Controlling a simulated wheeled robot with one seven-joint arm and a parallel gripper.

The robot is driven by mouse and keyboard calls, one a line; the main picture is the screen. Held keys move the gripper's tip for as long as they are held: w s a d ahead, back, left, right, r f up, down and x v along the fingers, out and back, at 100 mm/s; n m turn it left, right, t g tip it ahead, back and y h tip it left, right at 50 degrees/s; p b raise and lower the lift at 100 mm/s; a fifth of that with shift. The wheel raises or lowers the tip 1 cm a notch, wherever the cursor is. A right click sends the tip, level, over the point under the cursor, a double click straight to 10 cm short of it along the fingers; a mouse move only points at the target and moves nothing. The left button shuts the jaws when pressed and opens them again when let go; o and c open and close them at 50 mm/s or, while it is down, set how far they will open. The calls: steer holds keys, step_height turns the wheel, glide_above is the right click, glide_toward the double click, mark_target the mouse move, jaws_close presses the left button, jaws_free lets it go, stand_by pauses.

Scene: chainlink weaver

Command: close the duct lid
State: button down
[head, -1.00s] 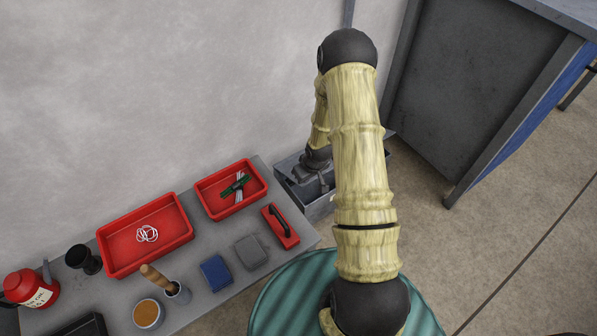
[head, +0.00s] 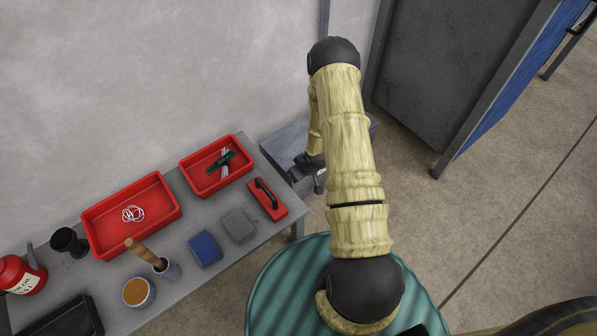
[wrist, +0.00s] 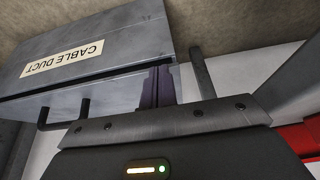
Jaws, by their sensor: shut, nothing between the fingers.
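The grey cable duct (head: 292,178) stands beyond the right end of the bench, partly hidden behind my arm. The grey lid (head: 283,137) lies over the duct top, roughly flat. A thin dark line runs between lid and front wall in the wrist view; I cannot tell whether the lid is fully seated. My gripper (head: 319,184) is shut and empty at the duct's front edge. Its dark fingers (wrist: 156,88) are close to the lid edge; contact is unclear.
The grey bench (head: 205,215) holds two red trays, one with white rings (head: 133,213), a red block with a black handle (head: 267,198), a blue box (head: 205,248) and several cups. A dark cabinet (head: 430,70) stands right of the duct. Open floor lies in front of it.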

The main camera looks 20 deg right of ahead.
steer(key=shift+d, duration=0.1)
steer(key=s+d+r+p, duration=0.2)
steer(key=s+r+p, duration=0.5)
steer(key=s, duration=0.2)
steer(key=shift+d, duration=0.35)
steer(key=shift+r, duration=0.1)
